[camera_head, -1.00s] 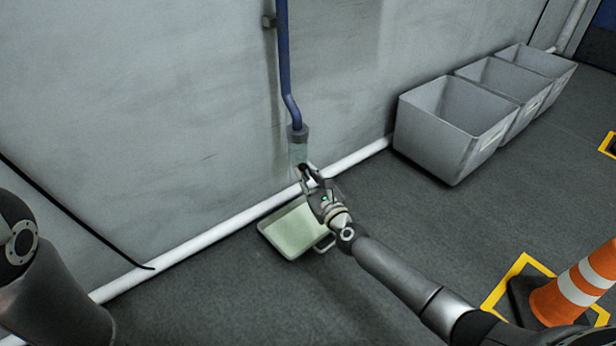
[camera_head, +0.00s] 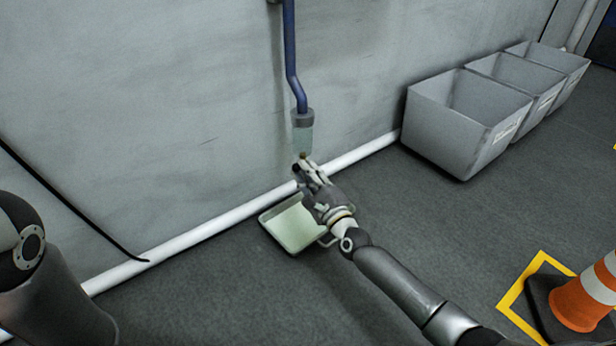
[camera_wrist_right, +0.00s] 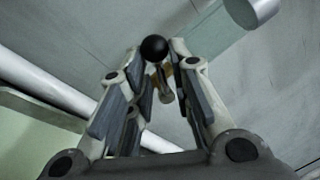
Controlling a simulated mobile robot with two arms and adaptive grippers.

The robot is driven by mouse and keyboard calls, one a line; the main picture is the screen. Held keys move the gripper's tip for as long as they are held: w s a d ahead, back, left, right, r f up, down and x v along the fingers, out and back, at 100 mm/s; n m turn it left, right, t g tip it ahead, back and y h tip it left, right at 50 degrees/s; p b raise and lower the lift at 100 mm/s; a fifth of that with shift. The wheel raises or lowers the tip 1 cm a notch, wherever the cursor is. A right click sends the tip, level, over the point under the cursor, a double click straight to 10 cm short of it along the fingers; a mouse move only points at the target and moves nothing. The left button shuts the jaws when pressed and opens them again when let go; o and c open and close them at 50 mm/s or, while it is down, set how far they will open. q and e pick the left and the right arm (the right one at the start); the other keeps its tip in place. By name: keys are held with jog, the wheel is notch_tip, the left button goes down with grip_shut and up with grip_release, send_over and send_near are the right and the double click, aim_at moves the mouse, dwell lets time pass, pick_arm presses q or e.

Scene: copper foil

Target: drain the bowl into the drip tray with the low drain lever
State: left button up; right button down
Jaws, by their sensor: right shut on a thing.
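The bowl (camera_head: 303,138) is a clear, pale cylinder under a grey cap at the foot of the blue pipe on the wall. Its lower part also shows in the right wrist view (camera_wrist_right: 215,40). The drain lever has a black ball knob (camera_wrist_right: 154,48) and a small brass fitting behind it. My right gripper (camera_head: 308,170) is just below the bowl, its fingers (camera_wrist_right: 157,85) shut on the lever. The pale green drip tray (camera_head: 292,230) lies on the floor below, partly hidden by my right gripper. Whether liquid is moving cannot be told. My left gripper is out of view.
Several grey bins, the nearest one (camera_head: 455,145), stand along the wall at right. A white pipe (camera_head: 215,228) runs along the wall's foot. An orange and white cone (camera_head: 580,300) stands at lower right by yellow floor marking (camera_head: 515,298). Floor left of the tray is clear.

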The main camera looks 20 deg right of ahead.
jog(key=shift+a+f+n+y+b, duration=0.15)
jog(key=shift+f+n+y, duration=0.15)
jog(key=shift+n, duration=0.8)
jog(key=shift+d+f+n+y+b, duration=0.1)
jog(key=shift+f+n+y+b, duration=0.15)
jog(key=shift+n, duration=0.85)
jog(key=shift+a+f+n+y+b, duration=0.1)
jog(key=shift+f+n+y, duration=0.25)
jog(key=shift+n, duration=0.75)
jog(key=c, duration=1.3)
grip_release()
jog(key=shift+s, duration=0.15)
jog(key=v, duration=1.2)
